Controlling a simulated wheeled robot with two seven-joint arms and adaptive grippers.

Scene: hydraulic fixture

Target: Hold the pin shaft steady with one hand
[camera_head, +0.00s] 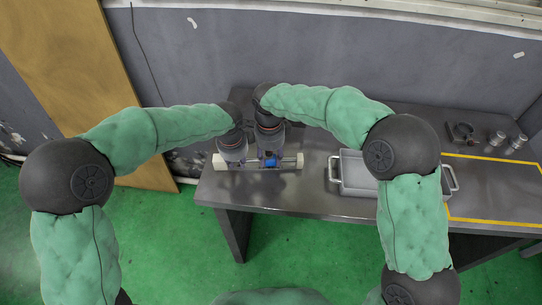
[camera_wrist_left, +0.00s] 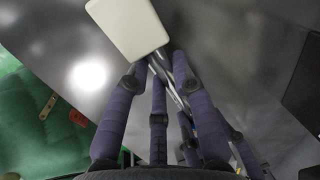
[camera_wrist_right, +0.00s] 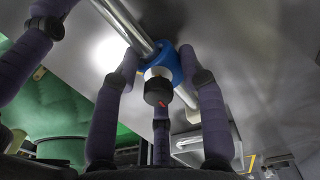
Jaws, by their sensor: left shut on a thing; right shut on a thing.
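The pin shaft (camera_head: 288,162) is a shiny metal rod lying left to right near the table's front edge, with pale end blocks. My left gripper (camera_head: 233,162) is shut on the rod near its left block. In the left wrist view the rod (camera_wrist_left: 178,84) passes between my fingers, beside the cream block (camera_wrist_left: 128,27). My right gripper (camera_head: 268,160) is shut on a blue fitting (camera_head: 270,161) on the rod. In the right wrist view, my fingers flank this blue fitting (camera_wrist_right: 164,66) and its black knob (camera_wrist_right: 158,92) with a red mark.
A grey metal tray (camera_head: 334,174) with handles stands on the table (camera_head: 315,207), right of the shaft. Yellow tape (camera_head: 490,222) marks an area further right. Small metal parts (camera_head: 496,138) and a dark bracket (camera_head: 463,132) stand at the back right. A wall rises behind.

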